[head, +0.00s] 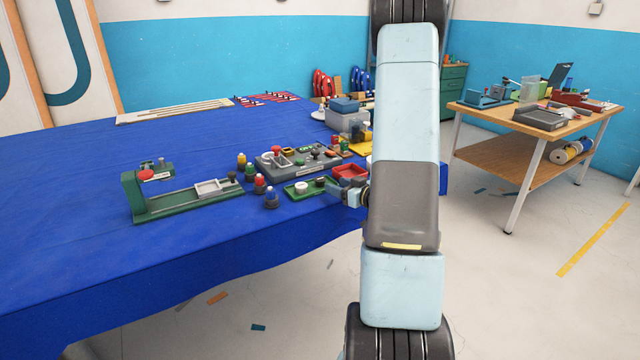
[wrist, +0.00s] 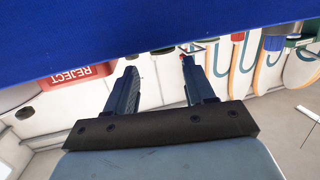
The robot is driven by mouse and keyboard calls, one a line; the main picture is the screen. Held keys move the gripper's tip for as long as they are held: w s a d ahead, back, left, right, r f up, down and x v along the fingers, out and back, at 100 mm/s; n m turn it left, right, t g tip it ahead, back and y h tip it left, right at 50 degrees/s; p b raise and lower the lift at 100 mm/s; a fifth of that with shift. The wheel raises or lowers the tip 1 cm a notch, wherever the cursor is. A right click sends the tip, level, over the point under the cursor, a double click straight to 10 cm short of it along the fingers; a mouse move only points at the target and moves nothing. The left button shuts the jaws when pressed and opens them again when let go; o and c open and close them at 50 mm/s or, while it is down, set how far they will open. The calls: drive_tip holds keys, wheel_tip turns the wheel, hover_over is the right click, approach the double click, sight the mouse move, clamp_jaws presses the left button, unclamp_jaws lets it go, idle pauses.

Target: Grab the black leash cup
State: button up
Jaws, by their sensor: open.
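I cannot tell for certain which item is the black leash cup. A green tray (head: 296,192) near the table's front edge holds a white round piece (head: 301,187) and a small dark round piece (head: 321,182), which may be it. My gripper (head: 350,192) is just right of that tray at the table edge, partly hidden by my arm. In the wrist view my gripper (wrist: 158,78) has its two fingers apart with nothing between them. The wrist picture is upside down, and no black cup is clear in it.
The blue-covered table (head: 80,220) also bears a green fixture (head: 190,200), several small bottles (head: 259,184), a grey tray of parts (head: 290,165) and a red tray (head: 350,171). A red REJECT label (wrist: 76,75) shows in the wrist view. The table's left part is clear.

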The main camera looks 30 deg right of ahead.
sight(323, 181)
drive_tip(key=shift+x, duration=3.55)
drive_tip(key=shift+a+r, duration=0.1)
drive_tip(key=shift+a, duration=0.05)
drive_tip(key=shift+c, duration=0.2)
drive_tip(key=c, duration=0.8)
